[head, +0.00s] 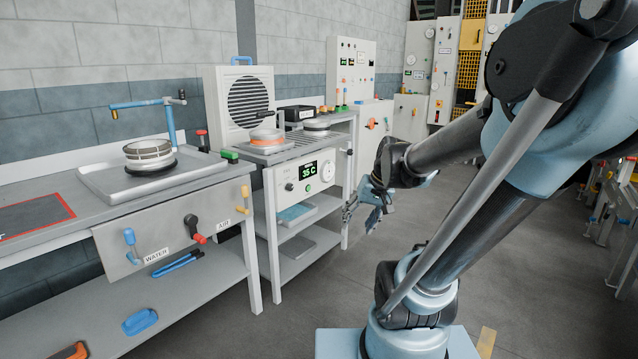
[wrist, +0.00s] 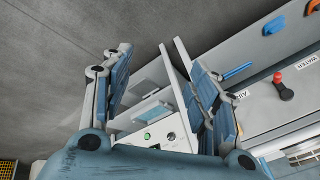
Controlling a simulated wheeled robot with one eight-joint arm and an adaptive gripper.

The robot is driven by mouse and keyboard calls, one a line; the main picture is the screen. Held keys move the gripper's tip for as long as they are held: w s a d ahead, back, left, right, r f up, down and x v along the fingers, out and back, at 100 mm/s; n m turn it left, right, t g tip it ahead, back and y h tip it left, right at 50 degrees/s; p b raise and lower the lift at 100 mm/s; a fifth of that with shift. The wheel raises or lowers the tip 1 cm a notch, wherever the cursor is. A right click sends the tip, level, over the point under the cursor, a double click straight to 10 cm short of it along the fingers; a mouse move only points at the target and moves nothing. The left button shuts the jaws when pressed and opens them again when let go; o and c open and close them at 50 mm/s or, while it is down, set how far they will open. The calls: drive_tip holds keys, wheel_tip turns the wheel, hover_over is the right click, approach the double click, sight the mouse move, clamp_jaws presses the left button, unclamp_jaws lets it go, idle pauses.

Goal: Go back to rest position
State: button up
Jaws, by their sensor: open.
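My gripper (head: 362,203) hangs in free air over the floor aisle, just right of the furnace bench with the green 35 C display (head: 308,170). In the wrist view my gripper (wrist: 158,78) has its two blue-grey fingers spread wide, with nothing between them. The bench's lower shelves show beyond the fingers. My arm comes in from the right in the head view and is bent, with the wrist low. The fingertips are small and partly blurred against the bench in the head view.
A silver wheel-like part (head: 149,154) sits in the tray on the left bench (head: 40,243). An orange-based round part (head: 266,138) and another round part (head: 315,128) stand on the furnace bench. Red (head: 196,230) and blue (head: 130,245) handles jut from the left bench. The grey floor (head: 300,315) is open.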

drive_tip(key=s+d+f+h, duration=0.1)
drive_tip(key=s+d+f, duration=0.1)
drive_tip(key=s, duration=0.4)
drive_tip(key=s+d+f+g+h, duration=0.1)
drive_tip(key=s+d+f+h, duration=0.1)
drive_tip(key=s+d, duration=0.3)
drive_tip(key=shift+s+d+f, duration=0.2)
drive_tip(key=shift+s+f, duration=0.6)
drive_tip(key=shift+w+f, duration=0.2)
drive_tip(key=shift+w, duration=0.25)
